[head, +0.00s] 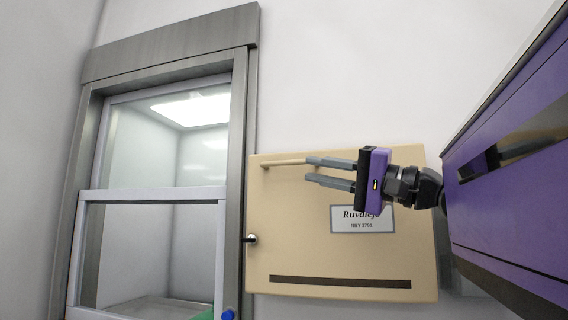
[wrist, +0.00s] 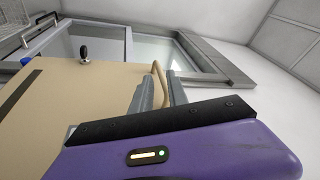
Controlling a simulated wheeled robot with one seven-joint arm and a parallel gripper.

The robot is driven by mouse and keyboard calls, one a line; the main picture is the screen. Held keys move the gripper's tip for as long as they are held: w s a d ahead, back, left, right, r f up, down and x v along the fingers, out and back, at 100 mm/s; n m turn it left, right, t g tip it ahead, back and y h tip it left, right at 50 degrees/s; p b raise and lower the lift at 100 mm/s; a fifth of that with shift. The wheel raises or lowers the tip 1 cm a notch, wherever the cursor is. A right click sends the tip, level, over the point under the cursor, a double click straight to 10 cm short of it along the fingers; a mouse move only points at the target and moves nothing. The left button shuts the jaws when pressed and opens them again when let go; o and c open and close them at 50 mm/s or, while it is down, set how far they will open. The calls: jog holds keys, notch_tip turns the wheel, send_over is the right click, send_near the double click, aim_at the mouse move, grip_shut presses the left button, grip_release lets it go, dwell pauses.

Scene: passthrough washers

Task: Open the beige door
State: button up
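The beige door (head: 340,250) is a flat panel that looks shut, with a label plate (head: 362,219) partly behind my gripper and a dark strip near its bottom. A beige bar handle (head: 282,163) runs along its upper left part; it also shows in the wrist view (wrist: 160,75). My gripper (head: 308,169) is open in front of the door, fingers pointing left. In the head view the upper finger overlaps the handle's right end. In the wrist view the handle shows in the gap between the fingers (wrist: 156,84); contact cannot be told.
A black knob (head: 251,239) sits at the door's left edge. A grey-framed glass window (head: 160,193) stands to the left, with a blue knob (head: 228,314) at the bottom. The white wall (head: 340,80) above the door is clear.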

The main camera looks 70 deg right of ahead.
aim_at(295, 163)
jog(key=shift+n+g+h, duration=0.3)
jog(key=shift+g+h, duration=0.2)
jog(key=shift+h, duration=0.4)
jog(key=p+x, duration=0.1)
jog(key=x, duration=0.4)
jog(key=d+r+p+x, duration=0.1)
jog(key=x, duration=0.2)
jog(key=shift+s+p, duration=0.2)
jog(key=shift+p, duration=0.1)
grip_shut()
dwell(0.4)
